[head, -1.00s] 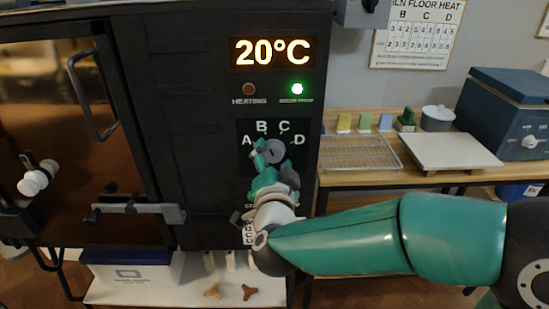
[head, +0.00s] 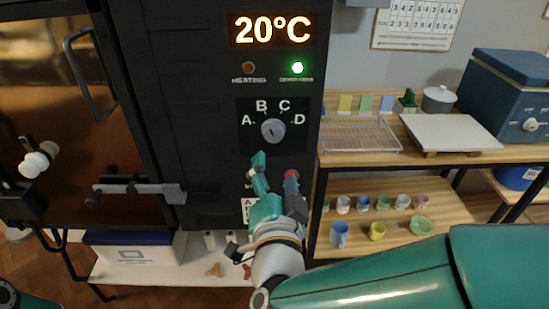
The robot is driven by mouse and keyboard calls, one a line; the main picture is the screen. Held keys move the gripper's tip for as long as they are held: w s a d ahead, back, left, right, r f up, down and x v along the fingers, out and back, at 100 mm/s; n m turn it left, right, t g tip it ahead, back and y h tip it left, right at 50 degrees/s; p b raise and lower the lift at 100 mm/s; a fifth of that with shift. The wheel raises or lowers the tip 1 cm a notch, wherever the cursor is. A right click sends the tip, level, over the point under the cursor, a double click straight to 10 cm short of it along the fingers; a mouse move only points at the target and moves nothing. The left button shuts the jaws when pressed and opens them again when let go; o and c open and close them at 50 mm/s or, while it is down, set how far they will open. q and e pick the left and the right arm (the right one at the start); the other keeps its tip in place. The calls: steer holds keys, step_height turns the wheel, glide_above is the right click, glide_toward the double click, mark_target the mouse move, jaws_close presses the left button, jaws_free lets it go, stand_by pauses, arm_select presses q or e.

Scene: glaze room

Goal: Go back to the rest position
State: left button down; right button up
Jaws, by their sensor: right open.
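My right gripper (head: 274,178) is open and empty in front of the kiln's control panel, below the dial (head: 272,130) and apart from it. The dial is a round grey knob with the letters A, B, C and D around it. The black kiln (head: 210,60) has a lit display (head: 272,29) reading 20°C. A green lamp (head: 297,67) glows and the heating lamp (head: 249,67) is dark. My left gripper does not show; only a small teal piece of mine is at the lower left edge.
The kiln door handle (head: 90,85) and latch (head: 137,192) stick out at the left. A wooden shelf unit (head: 475,172) at the right holds a wire rack (head: 355,134), a white board (head: 452,132) and several cups and bowls. A low white shelf (head: 135,276) stands under the kiln.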

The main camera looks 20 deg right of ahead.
steer(key=shift+s+a, duration=0.1)
steer(key=shift+s, duration=0.3)
steer(key=w+d+f+g+h+p, duration=0.2)
steer(key=w+d+f+g+p, duration=0.15)
steer(key=d+f, duration=0.8)
step_height(320, 180, down, 13)
steer(key=n+g+y, duration=0.2)
steer(key=n+g, duration=0.1)
steer(key=g, duration=0.1)
steer(key=s+a+f+n+g+y+p, duration=0.1)
steer(key=s+a+f+n+g+y, duration=0.2)
steer(key=f, duration=0.5)
steer(key=s+a+f+g+y+p, duration=0.1)
steer(key=s+a+f+g+y, duration=0.1)
steer(key=s+f, duration=0.5)
steer(key=s+a+f+n+g+y, duration=0.3)
steer(key=s+a+n+g+y, duration=0.1)
steer(key=s+a, duration=0.3)
steer(key=shift+s+f, duration=0.15)
steer(key=shift+s, duration=0.6)
